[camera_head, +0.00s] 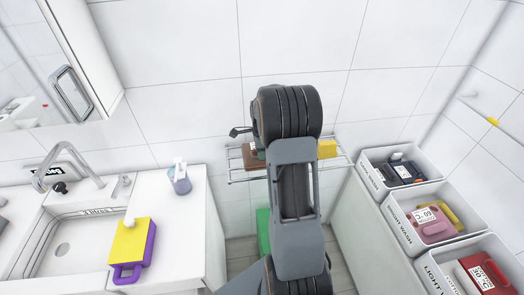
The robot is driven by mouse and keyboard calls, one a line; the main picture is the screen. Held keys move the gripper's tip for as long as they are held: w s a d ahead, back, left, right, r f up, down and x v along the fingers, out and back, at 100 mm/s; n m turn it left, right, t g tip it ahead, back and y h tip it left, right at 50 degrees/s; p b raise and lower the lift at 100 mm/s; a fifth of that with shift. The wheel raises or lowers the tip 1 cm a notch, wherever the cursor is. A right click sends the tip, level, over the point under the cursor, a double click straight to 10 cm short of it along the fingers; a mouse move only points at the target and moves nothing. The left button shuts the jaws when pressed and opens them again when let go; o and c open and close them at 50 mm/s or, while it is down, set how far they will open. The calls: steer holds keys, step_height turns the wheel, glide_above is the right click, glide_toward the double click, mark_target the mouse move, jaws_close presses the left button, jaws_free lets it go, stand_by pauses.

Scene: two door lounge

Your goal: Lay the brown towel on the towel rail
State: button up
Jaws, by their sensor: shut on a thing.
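A brown block-like thing (253,161), which looks like the folded brown towel, shows just left of my arm at the left part of the towel rail. A small white patch shows at its top. My arm hides its right side, and I cannot tell whether it rests on the bars or hangs above them. The towel rail (342,160) is a metal wire rack on the tiled wall; my arm covers its middle. My gripper's fingers are hidden behind my arm's large dark joint. A small dark part sticks out left of that joint, above the brown thing.
A yellow thing (327,149) sits at the rail's right part. A green thing (263,230) stands below. Labelled bins (397,225) line the right side. A counter (185,235) with sink, soap bottle (180,178) and yellow-purple container (131,245) is at left.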

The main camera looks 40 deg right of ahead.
steer(key=o, duration=1.1)
step_height(320, 180, up, 11)
steer(key=b, duration=0.1)
steer(key=s+a+r+n+t, duration=0.1)
steer(key=s+a+r+n, duration=0.2)
steer(key=a+r+n, duration=0.3)
steer(key=shift+s+a+f+n+t, duration=0.45)
steer(key=shift+s+a+n+t, duration=0.2)
steer(key=shift+s+a+n, duration=2.05)
steer(key=shift+s+a+f+n+t, duration=0.4)
steer(key=shift+s+a+n+t, duration=0.2)
steer(key=shift+s+a+n, duration=2.05)
steer(key=shift+s+a+f+n+t, duration=0.55)
steer(key=shift+s+a+n, duration=1.5)
steer(key=shift+n, duration=1.2)
steer(key=shift+w+a, duration=0.15)
steer(key=shift+a, duration=0.15)
